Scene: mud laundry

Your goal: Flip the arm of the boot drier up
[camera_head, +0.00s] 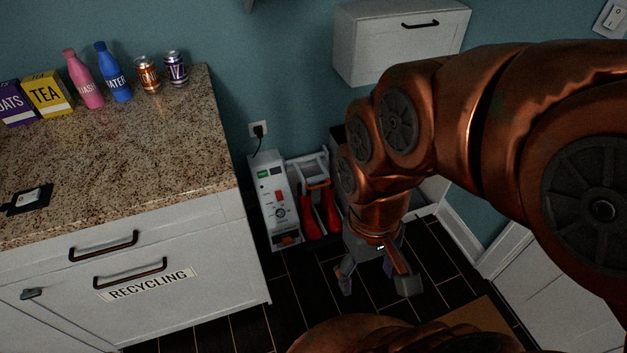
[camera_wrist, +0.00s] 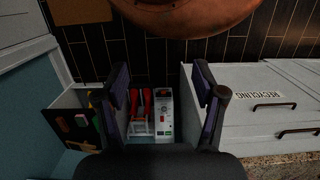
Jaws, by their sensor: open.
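The boot drier (camera_head: 275,205) stands on the dark floor against the wall, just right of the counter. It has a white body with a control panel, and two red boot-shaped parts (camera_head: 321,210) beside the panel within a pale frame. I cannot tell clearly which part is its arm. In the wrist view the drier's panel (camera_wrist: 163,115) and the red parts (camera_wrist: 141,104) lie between my fingers, farther away. My gripper (camera_head: 373,278) is open and empty, apart from the drier, to its lower right in the head view. It also shows in the wrist view (camera_wrist: 161,75).
A granite counter (camera_head: 150,150) with bottles, cans and boxes stands at left, above a recycling drawer (camera_head: 150,285). A white wall cabinet (camera_head: 400,40) hangs above the drier. A plugged cord (camera_head: 258,131) is behind it. A box-like unit (camera_wrist: 78,118) stands beside the drier.

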